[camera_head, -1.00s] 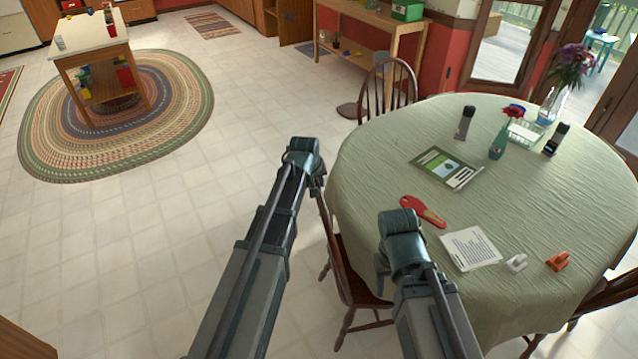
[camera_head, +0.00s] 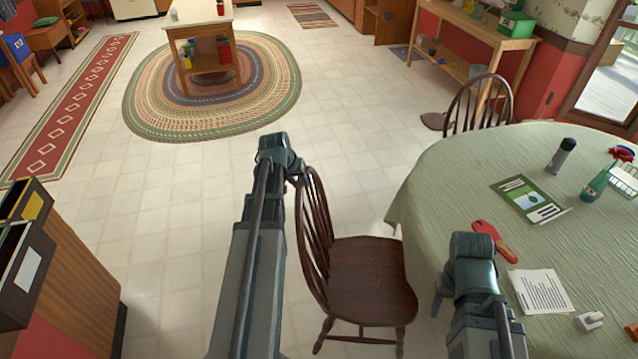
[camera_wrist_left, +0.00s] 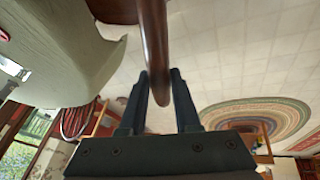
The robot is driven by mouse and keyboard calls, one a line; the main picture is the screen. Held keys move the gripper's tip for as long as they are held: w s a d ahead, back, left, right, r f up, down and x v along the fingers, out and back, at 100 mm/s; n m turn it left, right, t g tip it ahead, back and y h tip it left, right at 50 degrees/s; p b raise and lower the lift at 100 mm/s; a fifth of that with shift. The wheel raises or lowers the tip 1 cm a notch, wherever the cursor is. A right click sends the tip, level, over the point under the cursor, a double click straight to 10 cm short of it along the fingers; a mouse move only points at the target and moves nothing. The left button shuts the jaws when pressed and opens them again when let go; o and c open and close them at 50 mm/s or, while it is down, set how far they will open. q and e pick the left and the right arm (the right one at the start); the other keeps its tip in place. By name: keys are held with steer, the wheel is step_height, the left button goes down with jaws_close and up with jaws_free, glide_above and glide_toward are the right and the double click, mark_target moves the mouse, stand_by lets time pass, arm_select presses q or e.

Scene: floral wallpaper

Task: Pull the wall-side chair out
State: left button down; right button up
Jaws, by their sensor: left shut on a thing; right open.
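In the left wrist view, the fingers (camera_wrist_left: 158,88) are shut on the chair's wooden back (camera_wrist_left: 155,45). My right gripper (camera_head: 438,302) is open and mostly hidden by its own arm, near the table's left edge.
The table (camera_head: 450,185) wears a green cloth and holds a booklet, a red-handled item, papers and bottles. A wooden cabinet (camera_head: 75,265) stands at the lower left. A braided oval rug (camera_head: 150,110) lies beyond. The tiled floor between cabinet and chair is clear.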

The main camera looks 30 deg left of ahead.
arm_select(q)
steer(key=shift+s+a, duration=0.45)
steer(key=shift+a, duration=0.4)
steer(key=c, duration=0.6)
jaws_free()
steer(key=shift+r, duration=0.1)
steer(key=p+v, duration=1.2)
steer(key=v, duration=0.1)
steer(key=shift+s+r+p, duration=0.15)
steer(key=shift+r+p, duration=0.1)
steer(key=shift+p, duration=0.05)
